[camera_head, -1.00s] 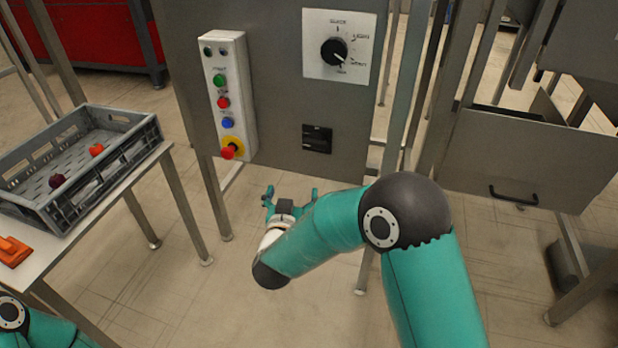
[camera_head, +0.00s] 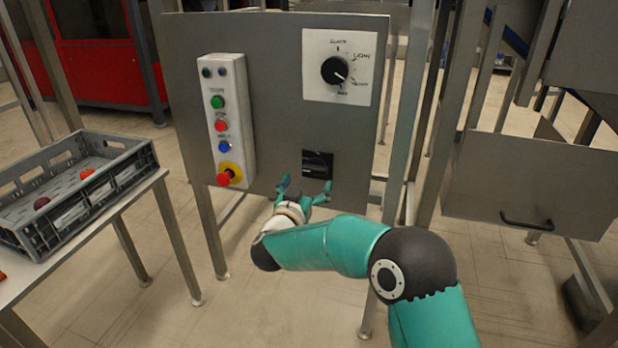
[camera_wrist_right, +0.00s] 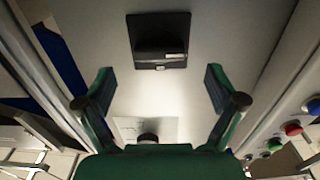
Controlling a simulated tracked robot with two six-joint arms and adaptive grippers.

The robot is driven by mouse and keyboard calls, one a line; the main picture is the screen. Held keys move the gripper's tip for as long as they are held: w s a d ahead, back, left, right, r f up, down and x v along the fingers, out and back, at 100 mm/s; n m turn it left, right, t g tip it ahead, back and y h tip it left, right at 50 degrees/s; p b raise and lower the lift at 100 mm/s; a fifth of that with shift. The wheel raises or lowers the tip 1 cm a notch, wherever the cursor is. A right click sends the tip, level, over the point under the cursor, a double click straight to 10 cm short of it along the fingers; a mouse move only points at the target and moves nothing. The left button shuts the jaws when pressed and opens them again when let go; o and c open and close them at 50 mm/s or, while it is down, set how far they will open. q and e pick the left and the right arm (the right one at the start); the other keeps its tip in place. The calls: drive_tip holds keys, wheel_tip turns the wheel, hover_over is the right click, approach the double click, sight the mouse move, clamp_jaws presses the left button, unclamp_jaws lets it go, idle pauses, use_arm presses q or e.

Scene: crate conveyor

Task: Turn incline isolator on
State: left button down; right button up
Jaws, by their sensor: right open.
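The isolator (camera_head: 317,164) is a small black square switch low on the grey panel, below the large dial. In the right wrist view the isolator (camera_wrist_right: 160,40) shows at the top centre, with a dark handle and a small pale label. My right gripper (camera_head: 304,184) is open and empty, just below the isolator, its fingers spread to either side. In the right wrist view my right gripper (camera_wrist_right: 160,88) has its two teal fingers apart, with the isolator beyond them, between their lines. I see no contact. My left gripper is not in view.
A black dial on a white plate (camera_head: 312,88) sits above the isolator. A button box (camera_head: 205,135) with green, red and blue buttons and a red emergency knob (camera_head: 224,179) projects to the left. A grey crate (camera_head: 140,175) stands on a table at far left.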

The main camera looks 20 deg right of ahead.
sight(313, 172)
drive_tip(key=shift+b+x, duration=0.35)
drive_tip(key=shift+x, duration=2.3)
